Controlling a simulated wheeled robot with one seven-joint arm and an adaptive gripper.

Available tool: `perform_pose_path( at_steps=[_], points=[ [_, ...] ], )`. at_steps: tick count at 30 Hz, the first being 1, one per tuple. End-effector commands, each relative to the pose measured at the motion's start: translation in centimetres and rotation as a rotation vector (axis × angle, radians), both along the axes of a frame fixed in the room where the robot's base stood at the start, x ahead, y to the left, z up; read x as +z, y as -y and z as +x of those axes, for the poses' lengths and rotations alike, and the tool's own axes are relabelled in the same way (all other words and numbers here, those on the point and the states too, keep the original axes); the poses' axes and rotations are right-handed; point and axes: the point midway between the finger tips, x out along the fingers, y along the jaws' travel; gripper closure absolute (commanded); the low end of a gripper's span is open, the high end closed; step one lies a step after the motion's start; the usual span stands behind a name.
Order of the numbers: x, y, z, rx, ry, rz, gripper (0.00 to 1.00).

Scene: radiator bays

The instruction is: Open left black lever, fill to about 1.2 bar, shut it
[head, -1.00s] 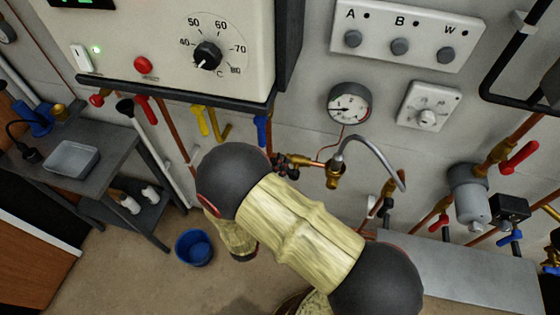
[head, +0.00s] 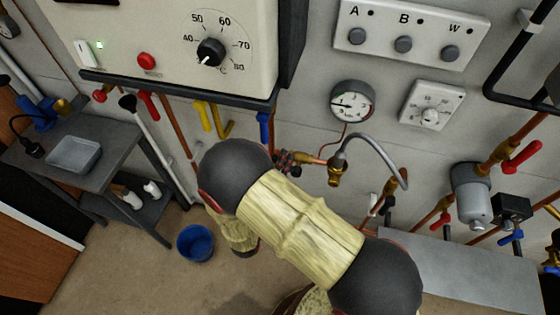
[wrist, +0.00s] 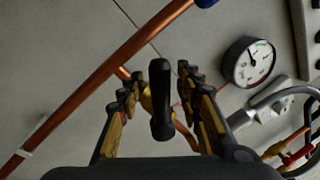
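A black lever (wrist: 161,100) stands between the fingers of my gripper (wrist: 160,72) in the wrist view. The fingers are open, with a gap on either side of the lever. A brass fitting (wrist: 146,98) shows behind it, on a copper pipe. The round pressure gauge (head: 352,101) is on the wall in the head view and also at the right of the wrist view (wrist: 249,62). Its needle points left in the head view; its numbers are too small to read. My arm hides the lever and most of my gripper in the head view.
A silver hose (head: 376,146) curves from a brass fitting (head: 335,172) right of my gripper. The boiler casing (head: 160,40) overhangs at upper left, with a blue handle (head: 264,130) and yellow handles (head: 221,122) below. A blue bucket (head: 196,243) stands on the floor.

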Motion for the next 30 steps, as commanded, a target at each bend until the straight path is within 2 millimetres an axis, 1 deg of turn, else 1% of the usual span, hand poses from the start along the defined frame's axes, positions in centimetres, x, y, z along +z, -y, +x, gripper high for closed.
perform_pose_path(
  at_steps=[5, 8, 11, 21, 25, 30],
  points=[
    [0.0, -0.1, -0.2, 0.001, 0.000, 0.000, 0.65],
    [-0.2, -0.5, -0.9, 0.004, 0.000, -0.001, 0.65],
    [-0.4, -1.1, -2.2, 0.006, 0.000, -0.001, 0.65],
    [-1.4, -3.5, -7.8, 0.005, 0.000, -0.001, 0.65],
    [-1.7, -4.1, -9.4, 0.003, 0.000, -0.002, 0.65],
    [-1.9, -4.6, -10.6, 0.001, 0.000, 0.000, 0.65]
  ],
)
